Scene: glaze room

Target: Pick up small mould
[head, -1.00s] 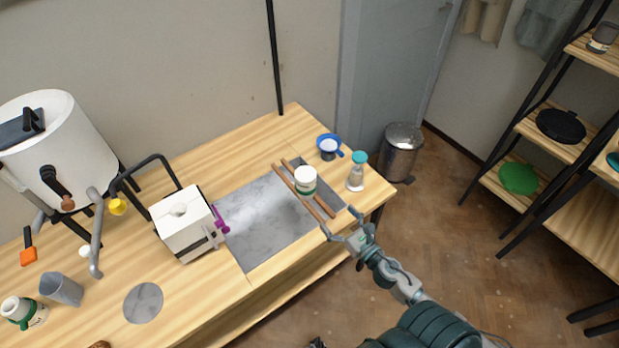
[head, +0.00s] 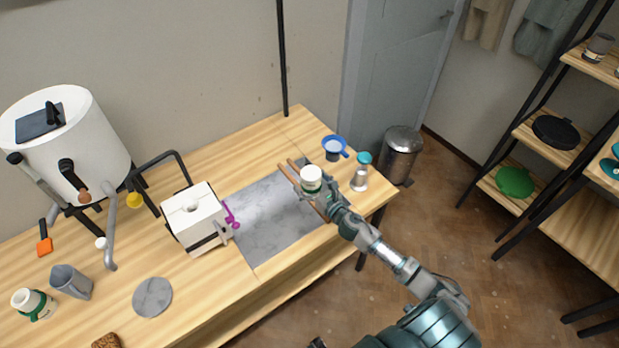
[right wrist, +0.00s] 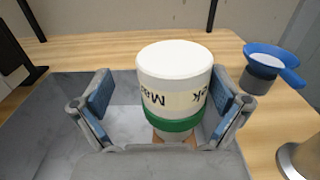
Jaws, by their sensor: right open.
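A white cylinder with a green band and dark lettering, which I take for the small mould, stands upright on two wooden sticks (head: 286,172) laid over a grey basin (head: 250,240); it shows in the head view (head: 311,178) and fills the middle of the right wrist view (right wrist: 174,75). My right gripper (head: 322,200) is open around it. In the right wrist view its blue-padded fingers (right wrist: 162,103) stand on either side, with a wider gap on the left than on the right. My left gripper is not in view.
A blue sieve (head: 334,146) and a teal-capped shaker (head: 360,172) stand close, to the right. A strapped white block (head: 196,218) with a purple clamp is left of the basin. A similar green-banded white container (head: 32,304) stands far left. A bin (head: 400,155) is past the table.

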